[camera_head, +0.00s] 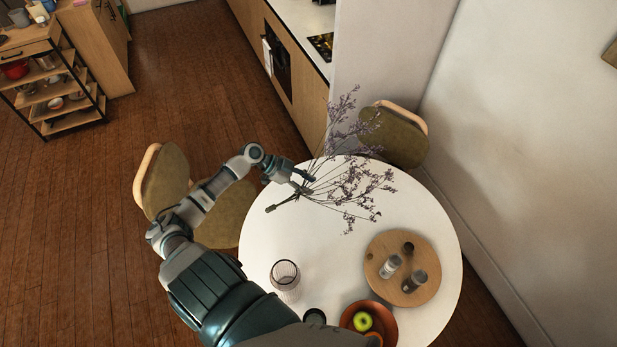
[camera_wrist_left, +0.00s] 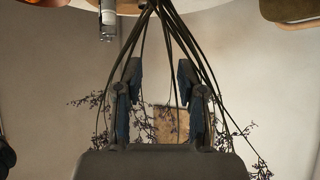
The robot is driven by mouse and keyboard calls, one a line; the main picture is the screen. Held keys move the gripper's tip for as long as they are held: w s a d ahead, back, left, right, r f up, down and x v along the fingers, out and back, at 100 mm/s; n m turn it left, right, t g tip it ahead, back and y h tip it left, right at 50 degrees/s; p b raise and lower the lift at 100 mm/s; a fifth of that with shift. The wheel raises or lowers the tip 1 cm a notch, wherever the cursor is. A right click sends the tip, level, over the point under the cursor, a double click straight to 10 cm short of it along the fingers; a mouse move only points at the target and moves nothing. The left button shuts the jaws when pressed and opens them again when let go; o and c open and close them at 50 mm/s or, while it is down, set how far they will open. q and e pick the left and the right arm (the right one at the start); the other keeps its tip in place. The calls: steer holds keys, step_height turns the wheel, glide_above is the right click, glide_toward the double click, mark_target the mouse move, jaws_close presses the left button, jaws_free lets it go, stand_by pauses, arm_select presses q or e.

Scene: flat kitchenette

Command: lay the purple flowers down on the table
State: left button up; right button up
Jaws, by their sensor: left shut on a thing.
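The purple flowers (camera_head: 362,182) are a loose bunch of thin dark stems with small purple blooms. My left gripper (camera_head: 301,186) is shut on their stems above the left part of the round white table (camera_head: 335,260). The blooms spread to the right and toward the back. The bare stem ends point left, toward the table's left edge. The stems (camera_wrist_left: 158,8) also pass by the left gripper (camera_wrist_left: 158,75) in the left wrist view. I cannot tell whether any stem touches the table. My right gripper is not in view.
An empty clear glass (camera_head: 285,276) stands at the table's left front. A round wooden tray (camera_head: 432,268) with shakers is at the right. A brown bowl (camera_head: 386,321) with fruit is at the front. Chairs (camera_head: 215,205) stand at the left and back (camera_head: 398,138). The table's middle is clear.

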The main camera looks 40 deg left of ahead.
arm_select(q)
steer(key=shift+d+f+y, duration=0.2)
steer(key=shift+f, duration=0.25)
steer(key=shift+d+f+y, duration=0.2)
steer(key=shift+f, duration=0.25)
step_height(320, 180, down, 18)
steer(key=g+y+b, duration=0.4)
steer(key=y+b, duration=0.1)
steer(key=b, duration=0.2)
steer(key=shift+w+d+f+y, duration=0.25)
steer(key=shift+w+y, duration=0.1)
steer(key=shift+y, duration=0.05)
steer(key=o, duration=1.2)
steer(key=shift+o, duration=0.2)
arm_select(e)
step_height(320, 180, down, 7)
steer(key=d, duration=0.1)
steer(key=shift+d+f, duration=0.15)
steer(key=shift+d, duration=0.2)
